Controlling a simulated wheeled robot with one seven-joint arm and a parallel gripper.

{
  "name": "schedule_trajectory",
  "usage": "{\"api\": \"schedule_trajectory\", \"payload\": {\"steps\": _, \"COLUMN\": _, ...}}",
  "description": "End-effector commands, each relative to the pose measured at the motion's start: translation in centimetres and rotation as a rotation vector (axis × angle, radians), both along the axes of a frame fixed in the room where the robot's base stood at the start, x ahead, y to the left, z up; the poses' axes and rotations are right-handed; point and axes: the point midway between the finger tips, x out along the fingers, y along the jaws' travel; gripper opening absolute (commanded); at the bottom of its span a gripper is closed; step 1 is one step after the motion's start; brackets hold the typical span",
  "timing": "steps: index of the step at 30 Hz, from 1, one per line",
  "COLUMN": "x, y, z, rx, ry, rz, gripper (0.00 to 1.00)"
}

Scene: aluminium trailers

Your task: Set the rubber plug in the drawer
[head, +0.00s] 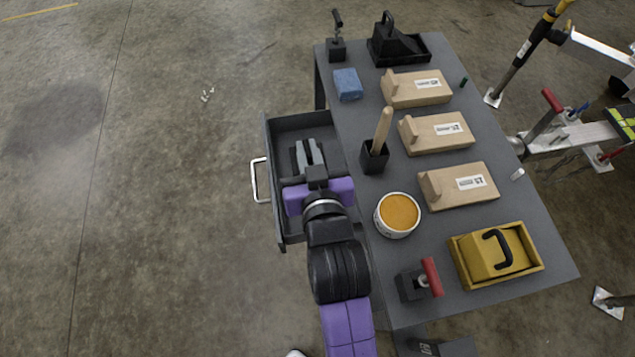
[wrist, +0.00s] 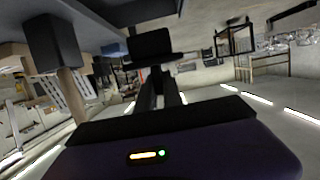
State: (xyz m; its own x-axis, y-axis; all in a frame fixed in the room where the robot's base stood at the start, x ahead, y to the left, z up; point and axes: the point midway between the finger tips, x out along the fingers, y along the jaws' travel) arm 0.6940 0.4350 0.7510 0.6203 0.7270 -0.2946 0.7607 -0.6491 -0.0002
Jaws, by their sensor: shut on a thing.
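The grey drawer (head: 285,135) is pulled out from the left side of the table, its metal handle (head: 257,180) facing left. In the wrist view my gripper (wrist: 160,75) is shut on a black block with a wider flat edge, which I take to be the rubber plug (wrist: 152,44). In the head view my gripper and arm cover much of the plug and part of the drawer. I cannot tell whether the plug touches the drawer floor.
The grey table (head: 375,245) carries a dark holder (head: 374,158) with a wooden stick, an orange-filled tub (head: 398,214), several tan blocks (head: 437,133), a blue block (head: 347,84) and a yellow tray (head: 535,262).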

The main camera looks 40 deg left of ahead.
Motion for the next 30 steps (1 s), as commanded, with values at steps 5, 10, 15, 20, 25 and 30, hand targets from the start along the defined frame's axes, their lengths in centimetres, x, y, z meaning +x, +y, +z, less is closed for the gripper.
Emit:
{"api": "schedule_trajectory", "payload": {"steps": 5, "x": -0.1, "y": 0.0, "z": -5.0, "rx": -0.003, "ry": 0.003, "rz": 0.001, "gripper": 0.0}}
{"api": "schedule_trajectory", "payload": {"steps": 10, "x": -0.1, "y": 0.0, "z": -9.1, "rx": -0.003, "ry": 0.002, "rz": 0.001, "gripper": 0.0}}
{"api": "schedule_trajectory", "payload": {"steps": 15, "x": 0.0, "y": 0.0, "z": -12.1, "rx": -0.003, "ry": 0.001, "rz": 0.0, "gripper": 0.0}}
{"api": "schedule_trajectory", "payload": {"steps": 20, "x": 0.0, "y": 0.0, "z": -13.1, "rx": -0.001, "ry": 0.0, "rz": 0.0, "gripper": 0.0}}
{"api": "schedule_trajectory", "payload": {"steps": 25, "x": 0.0, "y": 0.0, "z": -14.5, "rx": -0.001, "ry": 0.001, "rz": 0.0, "gripper": 0.0}}
{"api": "schedule_trajectory", "payload": {"steps": 30, "x": 0.0, "y": 0.0, "z": -17.0, "rx": -0.001, "ry": 0.002, "rz": 0.001, "gripper": 0.0}}
